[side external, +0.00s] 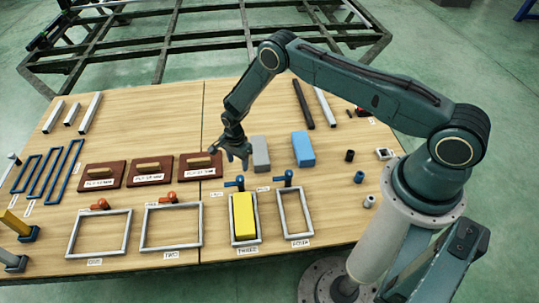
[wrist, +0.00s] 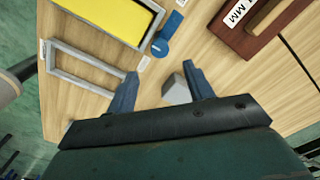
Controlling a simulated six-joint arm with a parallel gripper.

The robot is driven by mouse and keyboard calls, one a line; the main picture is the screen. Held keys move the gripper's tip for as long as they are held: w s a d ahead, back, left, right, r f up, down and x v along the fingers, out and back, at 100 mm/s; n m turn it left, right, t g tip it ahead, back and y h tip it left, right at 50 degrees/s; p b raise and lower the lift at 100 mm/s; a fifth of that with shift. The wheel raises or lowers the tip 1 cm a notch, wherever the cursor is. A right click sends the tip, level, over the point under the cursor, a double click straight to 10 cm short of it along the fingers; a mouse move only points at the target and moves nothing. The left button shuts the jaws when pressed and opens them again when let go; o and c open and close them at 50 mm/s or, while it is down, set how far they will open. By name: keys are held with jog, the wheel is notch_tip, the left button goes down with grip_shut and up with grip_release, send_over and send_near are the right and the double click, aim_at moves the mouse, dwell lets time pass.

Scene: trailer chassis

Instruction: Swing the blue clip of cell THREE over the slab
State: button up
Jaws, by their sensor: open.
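Cell THREE is a grey frame (side external: 233,238) with a yellow slab (side external: 243,214) lying inside it. The slab also shows at the upper left of the wrist view (wrist: 112,18). The blue clip of cell THREE (side external: 236,183) sits at the frame's far end. In the wrist view this clip (wrist: 162,44) has a round head and a short arm running alongside the frame's end, clear of the slab. My gripper (side external: 236,156) is open and empty, above the table beyond the clip. In the wrist view its fingers (wrist: 161,87) are apart, with the clip ahead of them.
A grey block (side external: 261,154) and a blue block (side external: 303,149) stand right of my gripper. A brown board with a handle (side external: 200,166) lies to its left. Empty cell FOUR (side external: 308,214) has its own blue clip (side external: 288,177). Cells ONE and TWO have orange clips.

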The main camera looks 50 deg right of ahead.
aim_at(240, 178)
jog(key=shift+f, duration=4.45)
jog(key=c, duration=1)
